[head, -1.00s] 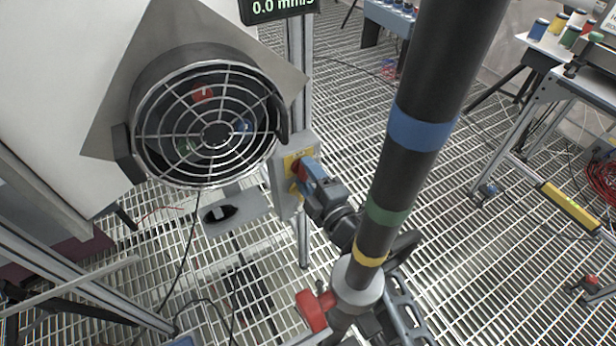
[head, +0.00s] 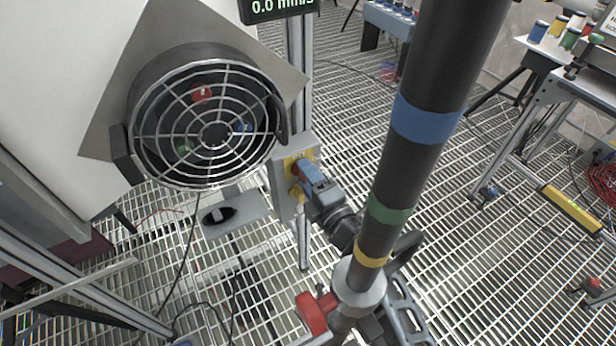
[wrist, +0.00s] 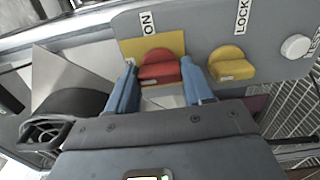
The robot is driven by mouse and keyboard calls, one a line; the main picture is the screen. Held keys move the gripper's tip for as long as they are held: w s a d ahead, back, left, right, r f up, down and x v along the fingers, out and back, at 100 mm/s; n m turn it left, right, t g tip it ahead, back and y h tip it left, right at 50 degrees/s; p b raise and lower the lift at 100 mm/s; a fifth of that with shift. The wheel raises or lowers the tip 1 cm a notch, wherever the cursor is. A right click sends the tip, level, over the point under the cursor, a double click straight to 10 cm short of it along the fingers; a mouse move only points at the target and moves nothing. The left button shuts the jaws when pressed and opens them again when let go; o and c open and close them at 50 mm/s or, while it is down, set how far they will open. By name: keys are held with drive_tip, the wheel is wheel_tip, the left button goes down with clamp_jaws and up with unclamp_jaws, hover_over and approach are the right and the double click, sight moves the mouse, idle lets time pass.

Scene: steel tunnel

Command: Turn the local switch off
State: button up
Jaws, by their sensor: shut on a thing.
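The local switch is a red knob (wrist: 160,67) on a yellow plate (wrist: 143,46) marked ON, on the front of a grey switch box (wrist: 215,25). In the head view the box (head: 284,205) is fixed to an upright metal post beside the round fan. My gripper (wrist: 160,88) has its two blue fingers on either side of the red knob, shut on it. In the head view my gripper (head: 305,172) reaches the box from the right, and its fingers hide part of the knob.
A yellow knob (wrist: 232,63) marked LOCK sits just right of the red one, with a white button (wrist: 296,46) farther right. A caged fan (head: 214,133) is left of the box. A dark banded pole (head: 400,170) stands in front of my arm.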

drive_tip(key=o, duration=1)
drive_tip(key=shift+o, duration=0.2)
drive_tip(key=p+v, duration=0.1)
drive_tip(key=v, duration=0.6)
drive_tip(key=shift+s+d+p, duration=0.25)
drive_tip(key=shift+s+p, duration=0.05)
drive_tip(key=shift+s, duration=0.05)
drive_tip(key=shift+s+f, duration=0.1)
drive_tip(key=s+d+r+m+h, duration=0.25)
drive_tip(key=s+d+m, duration=0.35)
drive_tip(key=s, duration=0.5)
drive_tip(key=s+d+r+m+t+h, duration=0.1)
drive_tip(key=s+d+r+m+h, duration=0.15)
drive_tip(key=s+d+m, duration=0.55)
drive_tip(key=s+d+r+m+h, duration=0.25)
drive_tip(key=s+m, duration=0.25)
drive_tip(key=s, duration=0.8)
drive_tip(key=s+d+r+m+g+h, duration=0.1)
drive_tip(key=s+d+r+m+h, duration=0.1)
drive_tip(key=s+d+r+m, duration=0.2)
drive_tip(key=s+r+m, duration=0.2)
drive_tip(key=s+r, duration=0.1)
drive_tip(key=shift+s+d+r, duration=0.2)
drive_tip(key=shift+s+d, duration=0.05)
drive_tip(key=shift+s, duration=0.05)
